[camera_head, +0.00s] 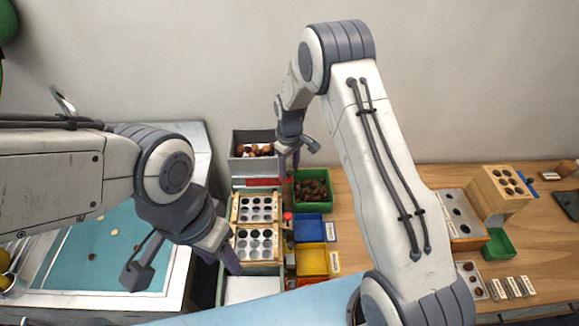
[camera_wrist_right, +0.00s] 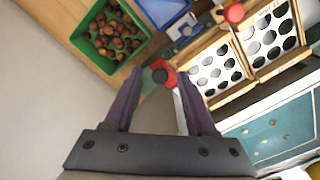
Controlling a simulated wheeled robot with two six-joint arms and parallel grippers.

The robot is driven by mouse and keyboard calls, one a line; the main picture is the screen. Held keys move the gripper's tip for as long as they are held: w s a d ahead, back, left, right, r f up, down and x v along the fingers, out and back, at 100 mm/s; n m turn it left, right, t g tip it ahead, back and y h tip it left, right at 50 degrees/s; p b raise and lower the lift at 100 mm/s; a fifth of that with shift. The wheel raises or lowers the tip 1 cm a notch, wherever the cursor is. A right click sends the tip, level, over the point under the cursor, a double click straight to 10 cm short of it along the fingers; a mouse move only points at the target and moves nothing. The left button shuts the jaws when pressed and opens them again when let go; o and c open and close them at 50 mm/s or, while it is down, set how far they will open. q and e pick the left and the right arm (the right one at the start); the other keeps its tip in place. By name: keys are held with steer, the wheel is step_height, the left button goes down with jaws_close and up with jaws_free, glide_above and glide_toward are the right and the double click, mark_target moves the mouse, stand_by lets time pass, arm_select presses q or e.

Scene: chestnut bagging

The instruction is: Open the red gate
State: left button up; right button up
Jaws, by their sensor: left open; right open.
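The red gate (camera_head: 262,182) is a red strip at the front foot of the grey hopper (camera_head: 240,138), which holds chestnuts. In the right wrist view, a red part with a dark round knob, apparently the gate (camera_wrist_right: 169,78), lies between and beyond my fingertips. My right gripper (camera_head: 296,158) is open beside the hopper's right side; it also shows in the right wrist view (camera_wrist_right: 158,80). I cannot tell whether it touches the gate. My left gripper (camera_head: 184,266) is open and empty, left of the wooden sorting trays and away from the gate.
A green bin (camera_head: 331,191) of chestnuts stands right of the hopper, with blue (camera_head: 313,228) and yellow (camera_head: 312,262) bins in front. Wooden trays with round holes (camera_head: 257,224) stand below the gate. A teal board (camera_head: 105,245) lies at the left.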

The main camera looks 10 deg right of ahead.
jaws_close()
stand_by(1.4)
